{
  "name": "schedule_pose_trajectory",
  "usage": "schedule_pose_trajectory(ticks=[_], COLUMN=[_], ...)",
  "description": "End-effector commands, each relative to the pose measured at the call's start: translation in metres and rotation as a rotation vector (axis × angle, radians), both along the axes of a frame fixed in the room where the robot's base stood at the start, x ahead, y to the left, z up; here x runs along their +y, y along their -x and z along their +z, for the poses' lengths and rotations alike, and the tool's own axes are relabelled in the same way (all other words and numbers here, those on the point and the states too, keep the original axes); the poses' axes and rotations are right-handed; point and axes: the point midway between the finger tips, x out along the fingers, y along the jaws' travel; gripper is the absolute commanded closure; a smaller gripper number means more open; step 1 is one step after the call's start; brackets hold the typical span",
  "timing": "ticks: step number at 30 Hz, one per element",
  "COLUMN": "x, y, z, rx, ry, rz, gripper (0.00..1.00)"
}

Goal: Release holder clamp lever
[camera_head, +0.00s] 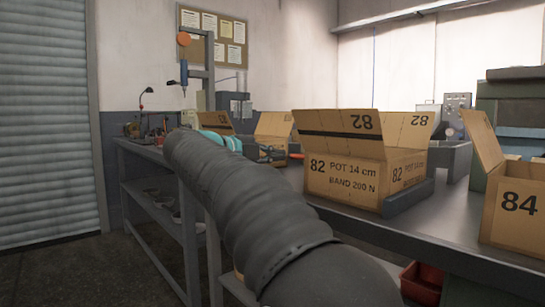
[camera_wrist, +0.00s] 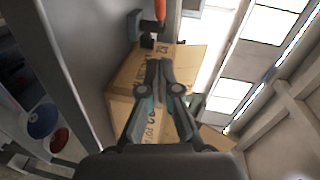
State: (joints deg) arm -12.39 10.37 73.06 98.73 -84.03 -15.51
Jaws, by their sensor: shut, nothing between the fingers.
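In the wrist view an orange handle (camera_wrist: 160,10), which looks like the clamp lever, stands at the top edge beside a dark grey clamp-like block (camera_wrist: 136,25). The handle is cut off by the frame. My gripper (camera_wrist: 160,64) is shut and empty, its fingertips pointing toward the handle and apart from it in the picture. A cardboard box (camera_wrist: 125,100) lies behind the fingers. In the head view a small orange piece (camera_head: 296,156) shows on the bench past my arm; I cannot tell if it is the same lever.
A large open carton marked 82 (camera_head: 345,178) stands on the grey workbench (camera_head: 440,225), with a carton marked 84 (camera_head: 515,205) at right. Smaller open cartons (camera_head: 272,125) stand farther back. A red bin (camera_head: 422,283) sits below the bench. The floor at left is clear.

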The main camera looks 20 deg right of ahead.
Motion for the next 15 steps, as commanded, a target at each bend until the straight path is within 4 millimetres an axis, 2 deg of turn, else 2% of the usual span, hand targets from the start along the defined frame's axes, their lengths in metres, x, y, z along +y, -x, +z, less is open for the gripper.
schedule_pose_trajectory(ticks=[3, 10, 15], x=[-0.023, -0.063, -0.074], y=[-0.007, -0.021, -0.043], z=[-0.004, -0.01, -0.015], rx=[0.0, 0.001, 0.001], ry=[0.001, 0.0, 0.0], rz=[-0.004, -0.004, -0.001], gripper=[1.0, 1.0, 1.0])
